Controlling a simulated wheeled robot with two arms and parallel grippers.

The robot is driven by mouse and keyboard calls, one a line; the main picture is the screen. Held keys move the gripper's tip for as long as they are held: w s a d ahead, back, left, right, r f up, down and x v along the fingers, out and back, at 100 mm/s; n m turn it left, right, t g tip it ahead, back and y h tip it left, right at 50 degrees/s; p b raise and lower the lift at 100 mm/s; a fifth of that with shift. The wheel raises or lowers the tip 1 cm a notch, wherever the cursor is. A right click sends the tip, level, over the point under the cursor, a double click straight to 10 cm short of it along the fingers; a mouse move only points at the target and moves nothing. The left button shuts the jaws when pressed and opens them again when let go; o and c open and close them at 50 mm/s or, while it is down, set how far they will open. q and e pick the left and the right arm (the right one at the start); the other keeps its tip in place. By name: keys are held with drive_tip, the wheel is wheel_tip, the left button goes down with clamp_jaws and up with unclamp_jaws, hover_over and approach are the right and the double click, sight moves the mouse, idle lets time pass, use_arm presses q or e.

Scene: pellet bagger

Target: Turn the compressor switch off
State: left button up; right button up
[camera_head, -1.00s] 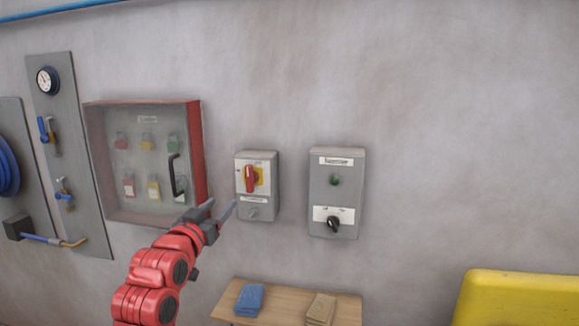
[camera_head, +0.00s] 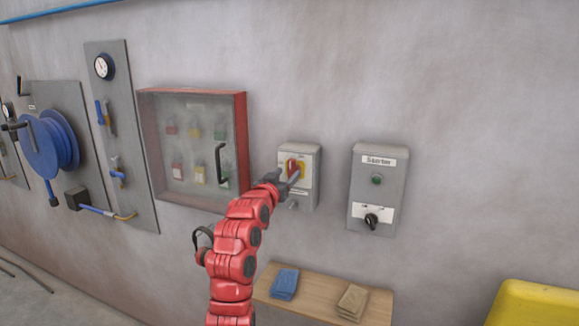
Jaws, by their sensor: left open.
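A small grey switch box (camera_head: 309,158) hangs on the wall, with a red rotary handle (camera_head: 291,166) on a yellow plate (camera_head: 303,170). Its label is too small to read. My left gripper (camera_head: 287,179) is open at the front of this box, its fingers at the lower part of the red handle. The gripper partly covers the handle and the plate. I cannot tell whether the fingers touch the handle. My right gripper is not in view.
A larger grey box (camera_head: 378,170) with a green lamp and black knob (camera_head: 371,220) hangs to the right. A red-framed padlock cabinet (camera_head: 241,110) is close on the left. A wooden shelf (camera_head: 318,291) with blue and tan cloths sits below. A yellow object (camera_head: 540,305) stands lower right.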

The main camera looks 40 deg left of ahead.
sight(292, 171)
use_arm(q)
drive_tip(key=shift+p+x, duration=0.3)
drive_tip(key=shift+x, duration=1.05)
clamp_jaws()
